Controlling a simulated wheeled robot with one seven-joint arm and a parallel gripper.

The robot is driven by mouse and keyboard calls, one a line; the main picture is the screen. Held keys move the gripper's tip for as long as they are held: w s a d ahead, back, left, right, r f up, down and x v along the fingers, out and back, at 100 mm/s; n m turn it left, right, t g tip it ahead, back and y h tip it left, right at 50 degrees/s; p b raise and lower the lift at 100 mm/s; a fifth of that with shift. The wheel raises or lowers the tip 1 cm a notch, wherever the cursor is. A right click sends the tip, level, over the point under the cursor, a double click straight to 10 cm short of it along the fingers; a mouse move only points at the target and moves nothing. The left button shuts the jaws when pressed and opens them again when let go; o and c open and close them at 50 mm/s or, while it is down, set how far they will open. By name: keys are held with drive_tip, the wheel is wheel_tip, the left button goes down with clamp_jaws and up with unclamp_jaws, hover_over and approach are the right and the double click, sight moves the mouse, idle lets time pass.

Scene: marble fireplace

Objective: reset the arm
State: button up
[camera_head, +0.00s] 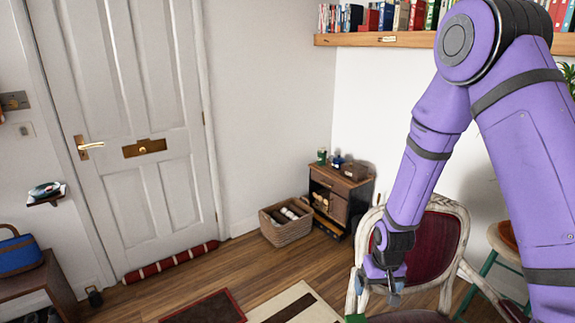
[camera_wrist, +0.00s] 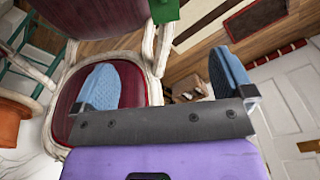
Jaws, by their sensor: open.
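My purple arm comes down from the upper right in the head view. My gripper (camera_head: 388,287) hangs low in front of a white-framed chair (camera_head: 432,245) with a dark red back. In the wrist view my gripper (camera_wrist: 165,82) shows two blue finger pads set wide apart. It is open and nothing is between the fingers. The chair (camera_wrist: 105,18) shows beyond the left finger in the wrist view. I cannot tell whether the gripper touches the chair.
A small dark cabinet (camera_head: 338,200) and a wicker basket (camera_head: 283,230) stand by the wall. A white door (camera_head: 130,110) has a red draught stopper (camera_head: 170,262) at its foot. A bookshelf (camera_head: 385,39) is above. A green object (camera_wrist: 164,11) is near the chair. Rugs (camera_head: 208,308) lie on the floor.

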drive_tip(key=s+d+r+t, duration=0.1)
drive_tip(key=s+d+r, duration=0.15)
drive_tip(key=r, duration=0.95)
drive_tip(key=s+d+r+t, duration=0.1)
drive_tip(key=s+r, duration=0.2)
drive_tip(key=r, duration=1)
drive_tip(key=s+d+r+t, duration=0.2)
drive_tip(key=s+r, duration=1.2)
drive_tip(key=s, duration=0.4)
drive_tip(key=shift+s+d+m, duration=0.15)
drive_tip(key=shift+d+m, duration=0.15)
drive_tip(key=shift+d, duration=0.1)
drive_tip(key=shift+c, duration=0.4)
